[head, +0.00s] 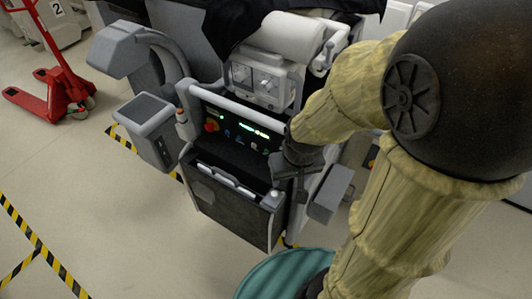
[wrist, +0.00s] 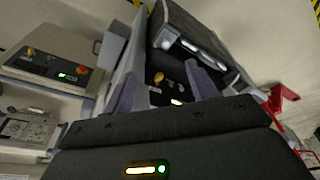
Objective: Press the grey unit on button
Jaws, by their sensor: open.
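A grey unit (head: 236,135) stands mid-picture in the head view, with a light grey handle bar over a dark control panel. The panel carries a red button (head: 211,126), green lit displays (head: 254,131) and small blue marks. I cannot tell which control is the on button. My gripper (head: 283,188) is at the right end of the panel, its tips hard to make out there. In the wrist view my gripper's two grey-purple fingers (wrist: 160,78) stand apart with nothing held. A yellow knob (wrist: 158,78) shows between them; contact cannot be told.
A grey dial box (head: 264,82) and white roll (head: 285,36) sit above the panel. A red pallet jack (head: 55,88) stands far left. Floor at front left is clear.

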